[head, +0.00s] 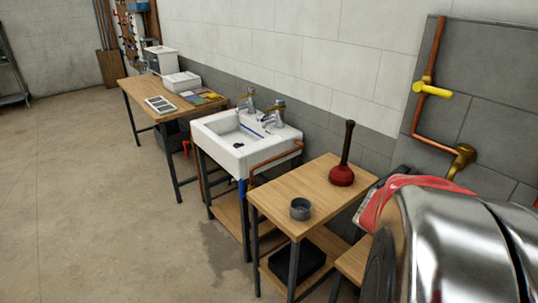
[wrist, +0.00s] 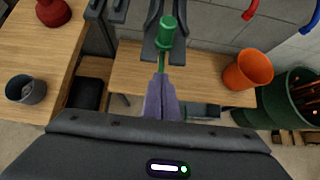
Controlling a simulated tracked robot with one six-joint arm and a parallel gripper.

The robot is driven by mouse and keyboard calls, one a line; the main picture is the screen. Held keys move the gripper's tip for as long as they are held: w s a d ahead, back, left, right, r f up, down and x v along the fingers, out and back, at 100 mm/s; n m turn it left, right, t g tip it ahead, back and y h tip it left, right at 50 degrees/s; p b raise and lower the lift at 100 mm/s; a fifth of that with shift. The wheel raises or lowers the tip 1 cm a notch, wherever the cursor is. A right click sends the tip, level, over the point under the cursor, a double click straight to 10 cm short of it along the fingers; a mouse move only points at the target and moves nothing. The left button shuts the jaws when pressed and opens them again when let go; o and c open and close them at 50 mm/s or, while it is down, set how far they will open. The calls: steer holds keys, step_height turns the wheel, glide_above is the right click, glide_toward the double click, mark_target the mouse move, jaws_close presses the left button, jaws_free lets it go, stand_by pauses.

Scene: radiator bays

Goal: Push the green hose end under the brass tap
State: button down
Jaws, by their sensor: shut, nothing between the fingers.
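A green hose end (wrist: 166,32) shows near the top middle of the wrist view, with a thin yellow-green length below it and dark grey forked parts around it. My gripper (wrist: 162,76) is shut, its purple fingers together and pointing at the green hose end. Whether the fingertips touch it I cannot tell. The brass tap (head: 463,156) is on the wall at the right of the head view, at the end of a copper pipe. The tap does not show in the wrist view. The gripper and green hose end are not visible in the head view.
A wooden table (head: 275,190) carries a plunger (head: 342,172) and a grey cup (head: 300,209). A white sink (head: 228,155) stands beyond. In the wrist view, an orange cup (wrist: 247,70) and a green bin (wrist: 268,103) are at right. Red (wrist: 249,13) and blue (wrist: 312,22) ends show above them.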

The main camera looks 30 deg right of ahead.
steer(key=w+d+f, duration=0.1)
steer(key=d+f, duration=0.3)
steer(key=d, duration=0.4)
stand_by(0.4)
steer(key=shift+w, duration=0.15)
